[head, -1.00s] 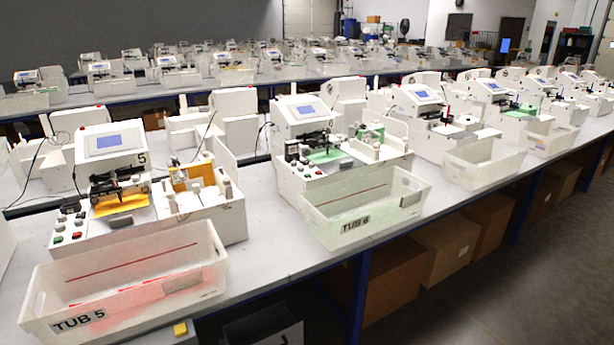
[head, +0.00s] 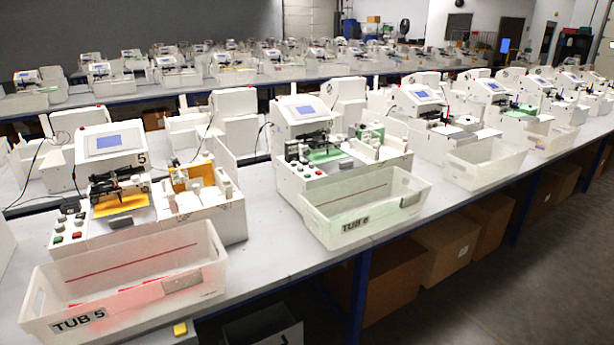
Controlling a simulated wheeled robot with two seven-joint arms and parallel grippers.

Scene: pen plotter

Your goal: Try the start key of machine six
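Machine six (head: 300,112) is a white plotter with a small blue screen and a green sheet (head: 328,156) on its bed. It stands on the long table behind the white tub labelled TUB 6 (head: 318,221). A cluster of small keys (head: 296,160) sits at its front left; a green and a red one seem to be among them, but they are too small to read. Neither of my grippers shows in the head view.
Machine five (head: 110,142), with a yellow sheet, stands to the left behind TUB 5 (head: 140,305). More machines and tubs line the table to the right. Cardboard boxes (head: 394,275) are under it; the floor at lower right is clear.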

